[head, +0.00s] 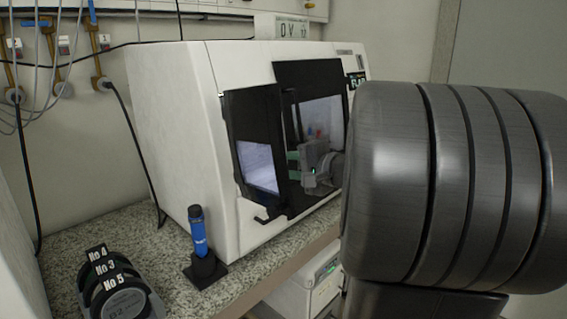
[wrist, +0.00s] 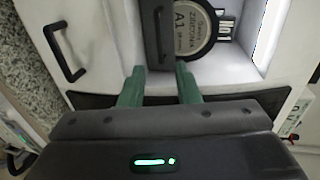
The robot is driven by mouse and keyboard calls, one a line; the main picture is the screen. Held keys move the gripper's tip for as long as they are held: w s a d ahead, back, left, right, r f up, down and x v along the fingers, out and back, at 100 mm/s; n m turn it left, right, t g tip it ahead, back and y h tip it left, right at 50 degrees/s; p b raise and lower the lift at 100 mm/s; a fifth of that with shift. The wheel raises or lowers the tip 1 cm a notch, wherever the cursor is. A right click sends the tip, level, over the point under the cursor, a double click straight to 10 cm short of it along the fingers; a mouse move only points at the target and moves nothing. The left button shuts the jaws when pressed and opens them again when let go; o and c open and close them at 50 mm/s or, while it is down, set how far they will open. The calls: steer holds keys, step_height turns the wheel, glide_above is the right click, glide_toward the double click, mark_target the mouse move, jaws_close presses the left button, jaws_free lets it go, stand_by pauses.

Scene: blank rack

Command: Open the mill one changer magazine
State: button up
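A white mill (head: 180,130) stands on the counter in the head view, its black-framed window door and dark interior facing right. In the wrist view, a white housing holds a recess with a round disc (wrist: 196,32) marked Zirconia A1. A dark upright bar (wrist: 156,35) stands partly in front of the disc. My gripper (wrist: 160,78) has green fingers spread apart, one near each side of the bar's lower end. Whether they touch it, I cannot tell. A black handle (wrist: 63,52) on a white panel lies to the left.
A blue torch-like tool (head: 197,232) stands in a black base on the speckled counter (head: 150,240). Discs labelled No 4, No 3 and No 5 (head: 115,285) sit in a rack at the lower left. Hoses and valves line the wall. My grey arm covers the right side.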

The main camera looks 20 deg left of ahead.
steer(key=x, duration=0.9)
steer(key=shift+w+a, duration=0.15)
steer(key=shift+w, duration=0.05)
steer(key=shift+c, duration=0.2)
jaws_close()
